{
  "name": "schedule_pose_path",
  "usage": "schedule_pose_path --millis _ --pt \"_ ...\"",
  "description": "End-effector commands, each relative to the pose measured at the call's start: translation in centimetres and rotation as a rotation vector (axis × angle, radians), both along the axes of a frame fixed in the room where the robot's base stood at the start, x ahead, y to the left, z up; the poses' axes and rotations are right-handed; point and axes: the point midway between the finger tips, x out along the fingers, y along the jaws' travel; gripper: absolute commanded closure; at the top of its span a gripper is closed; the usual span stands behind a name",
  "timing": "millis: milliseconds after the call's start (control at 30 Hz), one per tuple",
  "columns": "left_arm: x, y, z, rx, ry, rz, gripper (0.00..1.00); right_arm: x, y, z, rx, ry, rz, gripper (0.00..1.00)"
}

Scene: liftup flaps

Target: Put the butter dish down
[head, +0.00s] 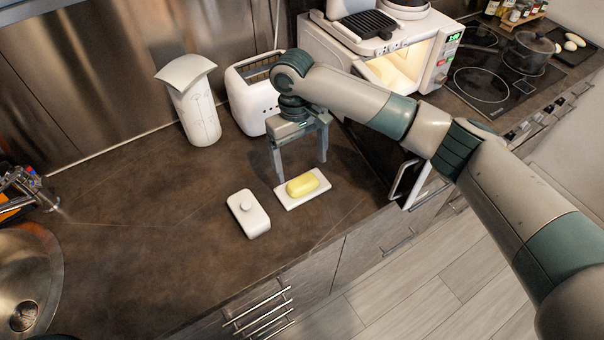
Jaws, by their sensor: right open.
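The butter dish is in two parts on the dark countertop. Its white base (318,194) lies flat with a yellow block of butter (301,186) on it. Its white lid (248,214), with a round knob on top, sits on the counter to the left of the base, apart from it. My right gripper (299,171) is open and empty, with its fingers pointing down just behind the base. I cannot tell whether the fingertips touch the base or counter. My left gripper is not in view.
A white toaster (243,103) stands behind my right gripper, with a white paper towel holder (197,112) to its left. A lit microwave (435,62) with its door open is at the right. A sink (28,270) is at far left. The left counter (130,220) is clear.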

Motion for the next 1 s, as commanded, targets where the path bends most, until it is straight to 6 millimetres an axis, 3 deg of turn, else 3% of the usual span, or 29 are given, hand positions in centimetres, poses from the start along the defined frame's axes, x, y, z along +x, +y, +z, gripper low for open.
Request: schedule_pose_path --millis 200,400,1000 --pt "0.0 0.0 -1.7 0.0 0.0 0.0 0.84 0.5 0.4 3.6 0.002 -0.003 0.001 0.16" --pt "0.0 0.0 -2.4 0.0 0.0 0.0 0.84 0.7 0.5 6.0 0.001 -0.002 -0.001 0.16" --pt "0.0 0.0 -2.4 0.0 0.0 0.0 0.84 0.7 0.5 6.8 0.0 0.0 -0.001 0.16"
